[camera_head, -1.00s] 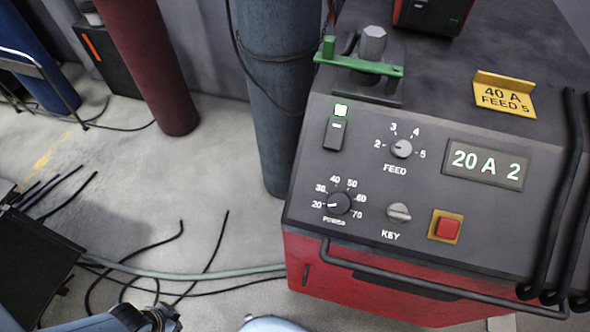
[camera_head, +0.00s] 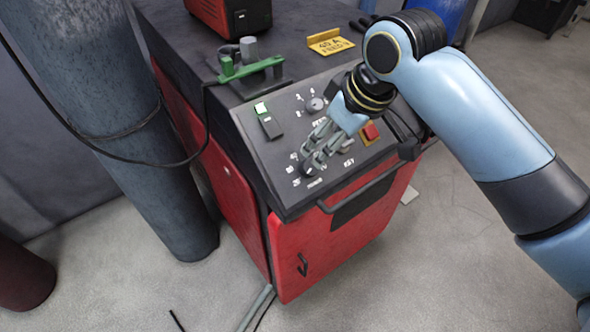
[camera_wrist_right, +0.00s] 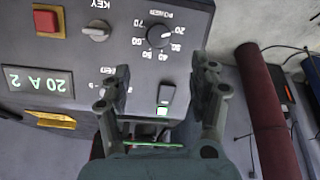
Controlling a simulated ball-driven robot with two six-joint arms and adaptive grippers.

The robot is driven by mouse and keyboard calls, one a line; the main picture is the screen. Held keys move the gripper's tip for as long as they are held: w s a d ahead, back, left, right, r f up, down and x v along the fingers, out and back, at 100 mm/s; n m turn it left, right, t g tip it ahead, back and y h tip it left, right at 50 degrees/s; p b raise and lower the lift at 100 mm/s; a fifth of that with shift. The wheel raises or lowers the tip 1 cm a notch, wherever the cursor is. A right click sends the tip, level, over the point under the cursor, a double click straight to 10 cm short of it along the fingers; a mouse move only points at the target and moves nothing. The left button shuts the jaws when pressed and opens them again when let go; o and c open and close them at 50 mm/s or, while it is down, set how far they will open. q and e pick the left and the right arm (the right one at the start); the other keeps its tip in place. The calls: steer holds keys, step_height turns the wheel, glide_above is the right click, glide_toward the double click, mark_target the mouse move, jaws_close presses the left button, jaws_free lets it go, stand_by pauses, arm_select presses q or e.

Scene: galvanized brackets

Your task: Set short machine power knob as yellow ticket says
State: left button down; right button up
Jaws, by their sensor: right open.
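The red machine (camera_head: 335,235) has a dark sloped panel. A yellow ticket (camera_head: 330,41) stands on its top; the earlier head view reads 40 A, FEED 5. The black power knob (camera_wrist_right: 158,36) shows upside down in the right wrist view, its pointer towards 20. The display (camera_wrist_right: 38,82) reads 20 A 2. My right gripper (camera_head: 311,158) is open over the panel's power knob area in the head view, its fingers partly covering the dial. In the wrist view the fingertips (camera_wrist_right: 163,68) are apart with nothing between them. My left gripper is out of view.
The key switch (camera_wrist_right: 96,31) and red button (camera_wrist_right: 47,20) are beside the power knob. A lit switch (camera_head: 268,120) is on the panel's left. A blue-grey cylinder (camera_head: 120,120) stands left of the machine.

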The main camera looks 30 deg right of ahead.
mark_target(313, 166)
steer(key=p+x, duration=0.1)
steer(key=x, duration=0.9)
steer(key=shift+d, duration=0.2)
steer(key=shift+f, duration=0.3)
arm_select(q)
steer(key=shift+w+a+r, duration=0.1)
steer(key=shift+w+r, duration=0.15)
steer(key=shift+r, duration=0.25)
arm_select(e)
steer(key=c, duration=1.1)
steer(key=shift+c, duration=0.2)
